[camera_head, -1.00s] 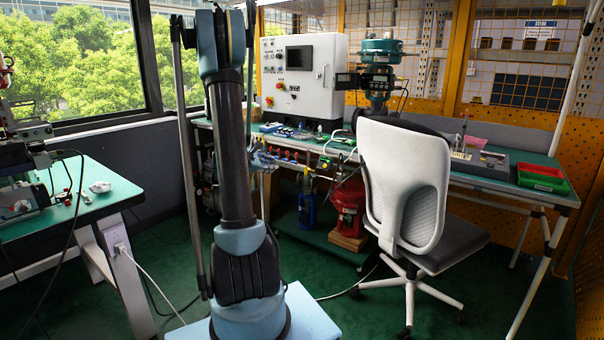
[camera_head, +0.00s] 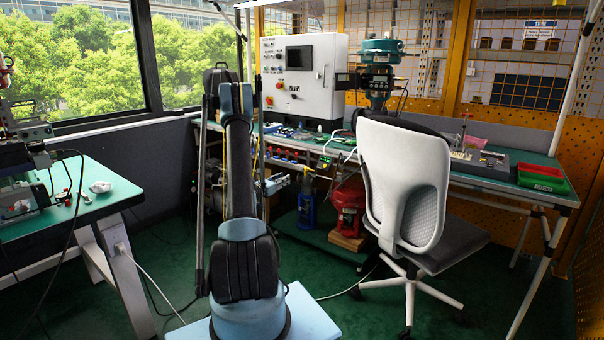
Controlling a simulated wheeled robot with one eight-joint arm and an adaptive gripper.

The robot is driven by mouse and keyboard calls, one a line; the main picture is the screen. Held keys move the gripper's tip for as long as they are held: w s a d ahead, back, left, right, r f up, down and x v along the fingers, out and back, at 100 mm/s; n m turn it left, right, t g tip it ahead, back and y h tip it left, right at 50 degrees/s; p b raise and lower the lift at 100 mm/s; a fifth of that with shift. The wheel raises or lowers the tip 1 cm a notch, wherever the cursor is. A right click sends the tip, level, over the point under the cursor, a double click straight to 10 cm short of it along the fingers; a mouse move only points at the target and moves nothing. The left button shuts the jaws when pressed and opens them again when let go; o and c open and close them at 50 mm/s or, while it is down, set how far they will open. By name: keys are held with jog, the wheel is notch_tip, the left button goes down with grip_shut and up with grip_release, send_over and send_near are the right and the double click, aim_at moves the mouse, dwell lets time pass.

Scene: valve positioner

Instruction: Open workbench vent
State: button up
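Small valves with blue, red and yellow parts (camera_head: 295,156) sit in a row along the front edge of the far workbench (camera_head: 490,183). I cannot tell which of them is the vent, or how any handle is turned. My arm stands in the middle of the view and hides the left part of that row. A pale piece that looks like my wrist or gripper (camera_head: 278,183) shows just right of the arm, below the row in the picture. Its fingers are too small and covered to read, and I see no contact with a valve.
A white control box (camera_head: 303,80) and a teal valve actuator (camera_head: 381,60) stand on the workbench. A white chair (camera_head: 405,185) blocks its middle. Blue (camera_head: 307,207) and red (camera_head: 349,205) vessels stand below. Another table (camera_head: 110,200) is at left. Green floor is open between.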

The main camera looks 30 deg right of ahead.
aim_at(305, 168)
jog(key=x, duration=1.7)
jog(key=shift+w+d, duration=0.15)
jog(key=shift+d, duration=0.05)
grip_shut()
